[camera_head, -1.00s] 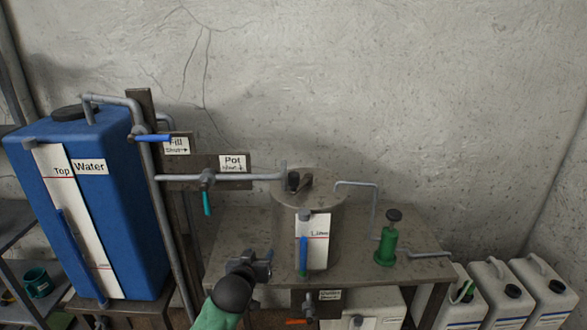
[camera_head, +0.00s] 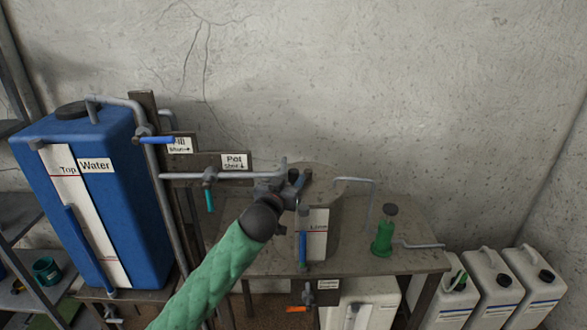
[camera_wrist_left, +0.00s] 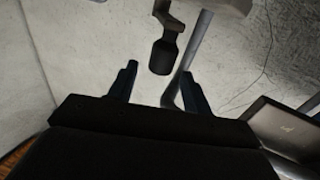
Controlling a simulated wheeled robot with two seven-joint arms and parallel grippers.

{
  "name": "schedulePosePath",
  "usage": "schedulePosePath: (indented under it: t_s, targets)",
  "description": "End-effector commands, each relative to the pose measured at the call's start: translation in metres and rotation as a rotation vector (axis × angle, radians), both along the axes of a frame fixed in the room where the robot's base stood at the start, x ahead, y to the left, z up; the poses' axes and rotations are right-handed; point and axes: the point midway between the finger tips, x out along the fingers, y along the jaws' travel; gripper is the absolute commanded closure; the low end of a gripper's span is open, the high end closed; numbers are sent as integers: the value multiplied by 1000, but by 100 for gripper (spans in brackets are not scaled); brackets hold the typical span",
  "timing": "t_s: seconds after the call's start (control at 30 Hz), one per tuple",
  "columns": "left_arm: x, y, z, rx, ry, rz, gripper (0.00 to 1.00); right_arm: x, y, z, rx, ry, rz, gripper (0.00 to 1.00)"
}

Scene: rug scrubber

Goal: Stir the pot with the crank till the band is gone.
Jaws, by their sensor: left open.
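The grey metal pot (camera_head: 331,240) stands on the table, with a white scale plate (camera_head: 318,222) and a blue-and-green sight tube (camera_head: 303,247) on its front. I cannot make out a band in the pot. My left gripper (camera_head: 290,186) is at the pot's top left and hides most of the crank in the head view. In the left wrist view the crank's dark grip (camera_wrist_left: 163,57) hangs ahead of the open left gripper (camera_wrist_left: 157,78), between the lines of its two fingers. The fingers appear not to touch the grip. My right gripper is not in view.
The Pot pipe (camera_head: 182,176) with a teal lever ends near my gripper. A thin pipe (camera_head: 355,181) leaves the pot's right. A green pump (camera_head: 384,238) stands on the table's right. The blue water tank (camera_head: 135,205) is at left; white jugs (camera_head: 487,270) stand at right.

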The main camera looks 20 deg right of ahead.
Motion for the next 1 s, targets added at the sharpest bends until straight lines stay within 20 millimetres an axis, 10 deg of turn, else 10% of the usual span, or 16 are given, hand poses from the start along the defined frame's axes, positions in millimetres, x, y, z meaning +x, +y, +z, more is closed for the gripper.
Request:
schedulePosePath:
  t_s: [0.7, 1.0]
  targets:
    - [33, -24, -1, 1, 1, 1, 51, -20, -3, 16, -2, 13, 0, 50]
    - [33, -24, -1, 1, 1, 1, 100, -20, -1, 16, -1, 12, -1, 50]
